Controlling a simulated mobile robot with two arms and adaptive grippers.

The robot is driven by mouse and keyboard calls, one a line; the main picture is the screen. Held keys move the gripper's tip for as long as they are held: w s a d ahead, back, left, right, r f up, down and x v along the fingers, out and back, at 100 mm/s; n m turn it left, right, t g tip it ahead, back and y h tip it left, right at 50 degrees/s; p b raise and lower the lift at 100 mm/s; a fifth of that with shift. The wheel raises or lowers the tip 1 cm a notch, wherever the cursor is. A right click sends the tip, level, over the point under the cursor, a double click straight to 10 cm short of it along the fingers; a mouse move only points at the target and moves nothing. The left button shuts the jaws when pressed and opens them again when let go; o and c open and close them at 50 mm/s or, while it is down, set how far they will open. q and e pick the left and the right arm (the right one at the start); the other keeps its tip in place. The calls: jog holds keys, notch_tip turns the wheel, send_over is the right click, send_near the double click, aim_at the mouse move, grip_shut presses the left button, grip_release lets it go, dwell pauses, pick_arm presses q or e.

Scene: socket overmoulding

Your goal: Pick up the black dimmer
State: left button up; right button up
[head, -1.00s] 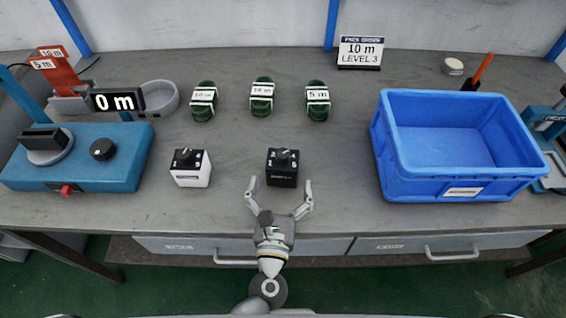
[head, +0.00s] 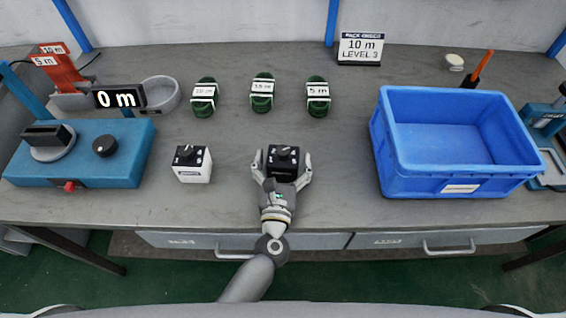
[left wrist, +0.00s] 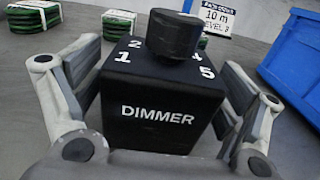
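The black dimmer (head: 283,157), a box with a round knob on top, stands upright on the grey workbench. In the left wrist view the dimmer (left wrist: 155,110) fills the middle, with "DIMMER" and white numbers on it. My left gripper (head: 282,160) is open, with one finger on each side of the dimmer. In the head view there are small gaps between the fingers and the box. The dimmer's lower front is hidden by the gripper in the head view. My right gripper is not in view.
A white dimmer (head: 192,164) stands to the left. Several green coils (head: 262,105) lie behind. A blue crate (head: 460,188) is at the right, a blue machine (head: 110,175) at the left. A sign (head: 360,49) reads 10 m, LEVEL 3. Bench is clear between dimmer and crate.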

aim_at(282, 160)
pick_arm(q)
jog(key=c, duration=0.7)
jog(key=shift+c, duration=1)
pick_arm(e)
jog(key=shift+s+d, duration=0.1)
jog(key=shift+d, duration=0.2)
pick_arm(q)
jog(key=shift+r, duration=0.2)
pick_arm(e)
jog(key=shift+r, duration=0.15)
pick_arm(q)
jog(key=shift+r+p, duration=0.6)
notch_tip(282, 160, up, 2)
jog(key=shift+r+p, duration=0.1)
jog(key=shift+p, duration=0.75)
jog(key=s+r+p, duration=0.2)
jog(key=r, duration=0.1)
jog(key=s+r+p, duration=0.3)
jog(key=shift+s+r, duration=0.1)
jog(key=s+r, duration=0.3)
jog(key=s, duration=0.5)
jog(key=shift+s, duration=0.4)
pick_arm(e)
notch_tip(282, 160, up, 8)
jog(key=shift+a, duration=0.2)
